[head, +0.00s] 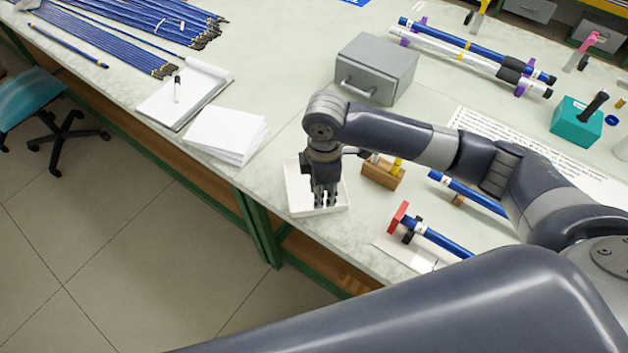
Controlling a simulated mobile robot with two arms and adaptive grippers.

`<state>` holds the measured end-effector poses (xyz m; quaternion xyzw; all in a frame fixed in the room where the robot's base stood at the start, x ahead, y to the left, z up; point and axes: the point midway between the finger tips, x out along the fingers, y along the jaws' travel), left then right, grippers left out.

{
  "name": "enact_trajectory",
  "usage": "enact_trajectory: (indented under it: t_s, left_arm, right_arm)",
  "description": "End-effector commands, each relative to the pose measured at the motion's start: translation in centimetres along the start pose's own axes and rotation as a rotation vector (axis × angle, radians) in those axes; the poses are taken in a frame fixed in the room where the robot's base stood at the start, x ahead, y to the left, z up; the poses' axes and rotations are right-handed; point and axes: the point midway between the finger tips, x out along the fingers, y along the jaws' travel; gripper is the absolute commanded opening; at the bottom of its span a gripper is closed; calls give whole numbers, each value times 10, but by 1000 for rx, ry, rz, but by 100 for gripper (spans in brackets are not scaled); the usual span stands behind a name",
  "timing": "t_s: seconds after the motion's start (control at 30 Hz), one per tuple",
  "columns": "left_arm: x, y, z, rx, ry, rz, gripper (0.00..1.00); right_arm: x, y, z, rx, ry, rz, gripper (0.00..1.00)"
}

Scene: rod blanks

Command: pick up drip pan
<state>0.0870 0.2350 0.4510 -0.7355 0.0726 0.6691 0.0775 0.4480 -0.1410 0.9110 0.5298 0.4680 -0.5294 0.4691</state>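The drip pan looks to be the shallow white square tray (296,195) near the front edge of the table, left of the picture's middle. My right gripper (325,202) points down over the right part of the tray, with its fingertips in front of the tray's inside. The gripper hides part of the tray's back and right walls. I cannot tell whether the fingers touch the tray or how far apart they are. My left gripper is not in view.
A wooden block (382,174) with small items stands close to the right of the tray. A grey metal box (377,68) is behind. White paper stacks (225,133) lie to the left. A blue rod with a red end (440,240) lies to the right.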

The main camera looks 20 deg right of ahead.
Motion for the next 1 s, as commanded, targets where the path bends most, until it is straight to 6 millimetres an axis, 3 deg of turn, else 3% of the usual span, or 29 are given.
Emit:
enact_trajectory:
  t_s: [0.1,0.17,0.27,0.53,0.8,0.9,1.0]
  left_arm:
    - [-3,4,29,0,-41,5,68]
    - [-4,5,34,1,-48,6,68]
    - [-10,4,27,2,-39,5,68]
    - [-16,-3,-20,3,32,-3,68]
    - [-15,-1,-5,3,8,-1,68]
    - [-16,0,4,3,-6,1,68]
    - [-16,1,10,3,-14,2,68]
  right_arm:
    - [9,0,0,0,1,1,27]
    - [13,0,0,0,0,0,27]
    - [24,-3,-1,0,-1,-2,27]
    - [60,-4,-3,0,0,2,27]
    - [63,-4,-3,-1,1,3,27]
    - [63,-4,-3,-1,1,3,4]
    - [63,-4,-3,-1,1,3,0]
